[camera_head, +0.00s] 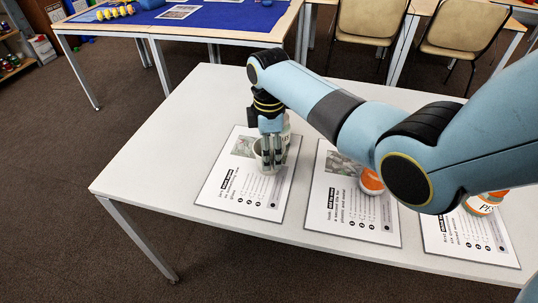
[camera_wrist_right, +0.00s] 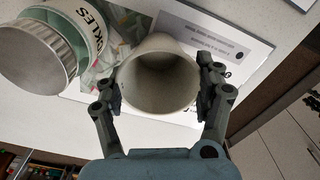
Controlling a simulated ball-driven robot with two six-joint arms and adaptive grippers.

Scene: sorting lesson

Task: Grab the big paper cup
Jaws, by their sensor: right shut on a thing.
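The big paper cup (camera_head: 257,152) is white and stands on or just above the left printed sheet on the white table. In the right wrist view, I look into its open, empty mouth (camera_wrist_right: 160,85). My right gripper (camera_head: 271,160) points down at the cup, and its fingers are shut on the cup, one on each side. Whether the cup's base touches the sheet is hard to tell. My left gripper is not in view.
A jar with a grey lid (camera_wrist_right: 38,52) and a lettered label stands close beside the cup. An orange-and-white container (camera_head: 371,181) is on the middle sheet, partly behind my arm. Another container (camera_head: 480,204) is on the right sheet. The table's left end (camera_head: 130,180) is clear.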

